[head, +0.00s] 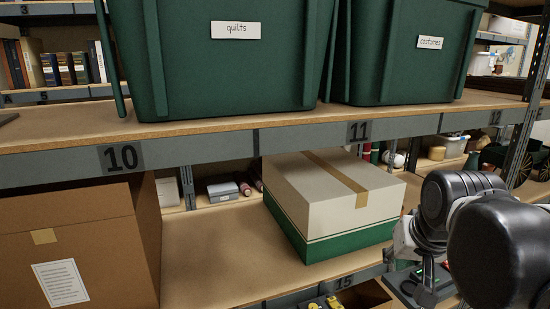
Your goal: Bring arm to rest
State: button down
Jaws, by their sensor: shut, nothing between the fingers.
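My arm (495,235) shows at the lower right in the head view, as black rounded links with a pale grey joint beside them. My gripper (428,285) is small and dark below that joint, partly hidden by the arm. It is shut and empty. It is in front of the shelving, to the right of and below the cream and green box.
A cream box with a green base (335,195) sits on the shelf under label 11. A brown carton (80,245) stands to its left. Green bins marked quilts (235,70) and costumes (405,60) fill the shelf above. Yellow items (325,303) lie below.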

jog(key=s+a+f+n, duration=0.1)
jog(key=s+f, duration=0.1)
jog(key=s, duration=0.2)
jog(key=s+a+f+n+t, duration=0.1)
jog(key=s+a+f, duration=0.1)
jog(key=s+f, duration=0.1)
jog(key=shift+s+a+y, duration=0.3)
jog(key=shift+s, duration=0.3)
